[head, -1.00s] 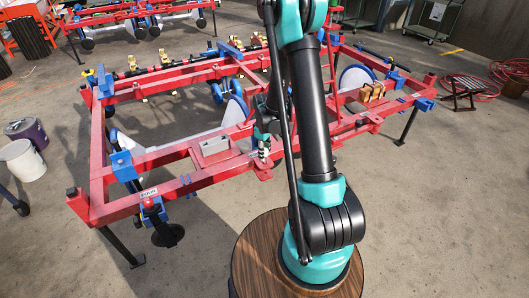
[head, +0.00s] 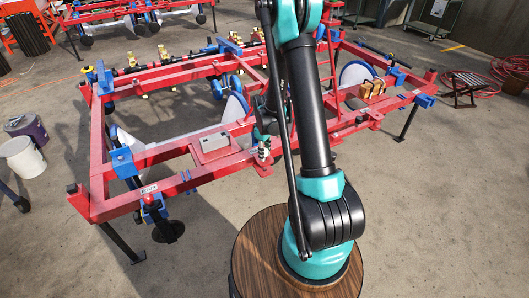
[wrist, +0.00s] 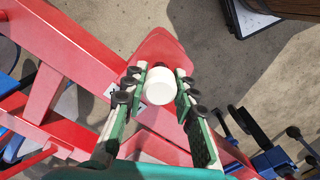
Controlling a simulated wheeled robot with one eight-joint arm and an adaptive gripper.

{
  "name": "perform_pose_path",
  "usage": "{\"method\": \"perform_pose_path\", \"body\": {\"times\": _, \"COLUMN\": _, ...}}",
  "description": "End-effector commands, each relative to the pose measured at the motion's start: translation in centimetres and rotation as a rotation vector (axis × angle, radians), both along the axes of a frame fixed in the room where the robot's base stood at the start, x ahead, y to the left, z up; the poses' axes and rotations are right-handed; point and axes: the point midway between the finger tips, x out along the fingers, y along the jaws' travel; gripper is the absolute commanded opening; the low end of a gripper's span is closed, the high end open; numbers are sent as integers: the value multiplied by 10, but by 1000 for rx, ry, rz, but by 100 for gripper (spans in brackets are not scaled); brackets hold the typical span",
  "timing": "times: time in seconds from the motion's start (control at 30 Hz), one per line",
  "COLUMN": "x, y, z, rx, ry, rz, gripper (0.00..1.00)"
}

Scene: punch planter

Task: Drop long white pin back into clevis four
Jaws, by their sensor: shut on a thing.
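The white pin (wrist: 160,86) shows in the wrist view as a round white end between my fingertips. My gripper (wrist: 160,90) is shut on it, with dark pads on both sides. Beneath is a red plate (wrist: 158,50) joined to the red beams; a clevis and its hole are hidden by the pin and fingers. A small white label lies partly behind the left finger. In the head view, my gripper (head: 264,148) is small, at the near red beam of the planter frame (head: 180,188). Whether the pin touches the plate cannot be told.
A grey box (head: 213,142) sits on the near beam left of my gripper. A white bucket (head: 21,157) is on the floor at left. Open concrete floor lies in front of the frame.

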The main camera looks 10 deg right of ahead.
Motion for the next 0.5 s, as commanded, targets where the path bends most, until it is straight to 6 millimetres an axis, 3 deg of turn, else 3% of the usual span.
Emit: {"method": "perform_pose_path", "body": {"times": 0.5, "x": 0, "y": 0, "z": -9, "rx": 0, "ry": 0, "rz": 0, "gripper": 0}}
